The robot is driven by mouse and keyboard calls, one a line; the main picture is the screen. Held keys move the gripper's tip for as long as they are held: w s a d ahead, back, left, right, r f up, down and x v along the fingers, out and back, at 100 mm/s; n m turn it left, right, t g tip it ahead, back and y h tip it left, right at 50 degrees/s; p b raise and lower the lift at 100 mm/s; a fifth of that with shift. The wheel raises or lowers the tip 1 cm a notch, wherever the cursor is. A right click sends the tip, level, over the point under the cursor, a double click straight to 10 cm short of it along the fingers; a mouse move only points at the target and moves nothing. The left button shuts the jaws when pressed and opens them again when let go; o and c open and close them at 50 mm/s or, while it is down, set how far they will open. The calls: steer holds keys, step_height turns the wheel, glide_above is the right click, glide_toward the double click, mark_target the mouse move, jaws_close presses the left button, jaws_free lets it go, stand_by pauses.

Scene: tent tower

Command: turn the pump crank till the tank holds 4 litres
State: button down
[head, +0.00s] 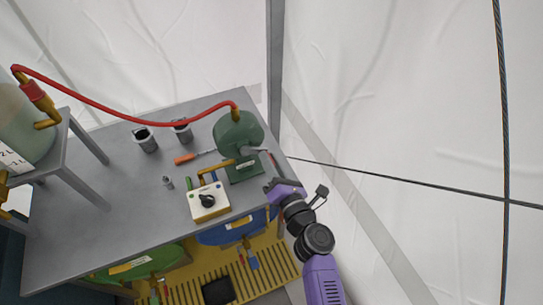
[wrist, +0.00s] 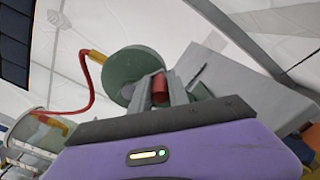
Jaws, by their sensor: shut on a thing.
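The green pump (head: 238,132) stands at the right end of the grey table, and it also shows in the wrist view (wrist: 122,72). My gripper (wrist: 162,90) is shut on the red crank handle (wrist: 160,84) at the pump's side. In the head view my gripper (head: 272,184) reaches the pump from the table's right edge. The tank (head: 22,125) stands on a raised grey stand at the left, with litre marks partly in view. It shows in the wrist view too (wrist: 38,130). I cannot read its water level. A red hose (head: 130,118) joins pump and tank.
On the grey table (head: 110,205) are two dark metal cups (head: 146,140), an orange-handled screwdriver (head: 186,159) and a white box with a black knob (head: 209,201). Green (head: 145,264) and blue (head: 225,233) containers sit below. A dark cable crosses at right.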

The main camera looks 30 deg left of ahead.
steer(key=m, duration=0.1)
steer(key=f+m, duration=0.1)
steer(key=shift+s+a+f+m, duration=0.2)
steer(key=shift+s+a+m, duration=0.05)
steer(key=shift+s+m, duration=0.15)
steer(key=shift+s+a+f+m+p, duration=0.15)
steer(key=shift+s+a+f+m, duration=0.3)
steer(key=shift+m, duration=1.05)
steer(key=shift+s+a+f+m+p, duration=0.2)
steer(key=shift+s+a+m, duration=0.3)
steer(key=shift+m, duration=1)
steer(key=shift+s+a+f+m+p, duration=0.15)
steer(key=shift+s+a+f+m, duration=0.3)
steer(key=shift+m, duration=1.05)
steer(key=shift+s+r, duration=0.1)
steer(key=c, duration=1.3)
jaws_free()
steer(key=shift+o, duration=0.2)
steer(key=shift+r, duration=0.1)
steer(key=shift+d, duration=0.15)
